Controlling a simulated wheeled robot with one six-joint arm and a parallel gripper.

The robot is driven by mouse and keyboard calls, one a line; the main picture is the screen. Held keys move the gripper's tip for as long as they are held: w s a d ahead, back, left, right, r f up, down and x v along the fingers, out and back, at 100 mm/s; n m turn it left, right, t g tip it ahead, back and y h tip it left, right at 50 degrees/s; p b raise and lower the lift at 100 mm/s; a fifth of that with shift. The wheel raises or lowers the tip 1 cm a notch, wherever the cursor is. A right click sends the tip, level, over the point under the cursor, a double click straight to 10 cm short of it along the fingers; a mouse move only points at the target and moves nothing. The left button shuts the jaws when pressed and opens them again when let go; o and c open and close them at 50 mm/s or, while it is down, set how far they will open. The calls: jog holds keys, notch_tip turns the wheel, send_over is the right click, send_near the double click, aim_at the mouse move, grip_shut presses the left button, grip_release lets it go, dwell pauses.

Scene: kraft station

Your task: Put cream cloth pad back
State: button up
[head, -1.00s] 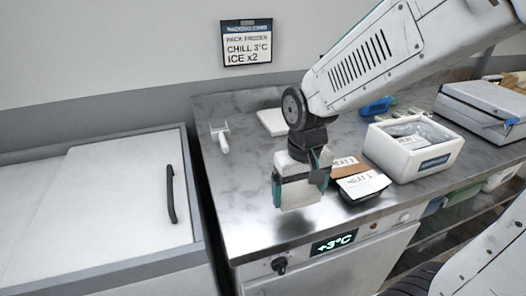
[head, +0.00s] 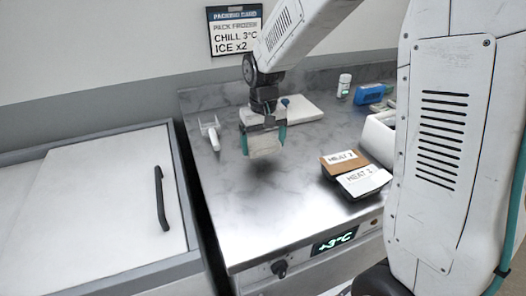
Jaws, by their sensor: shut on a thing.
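My gripper (head: 264,143) is over the left part of the steel counter, its teal-edged fingers shut on the cream cloth pad (head: 264,146). The pad hangs upright below the jaws, apart from the counter, with a shadow under it. A flat white slab (head: 302,108) lies on the counter behind my gripper, partly hidden by it.
A white tool with a forked end (head: 212,135) lies at the left of the counter. A white box (head: 378,137) is partly hidden by my arm. The counter (head: 235,205) front left is clear.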

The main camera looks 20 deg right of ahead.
aim_at(263, 143)
jog(key=shift+f, duration=1.75)
jog(key=shift+f, duration=0.1)
jog(key=o, duration=0.7)
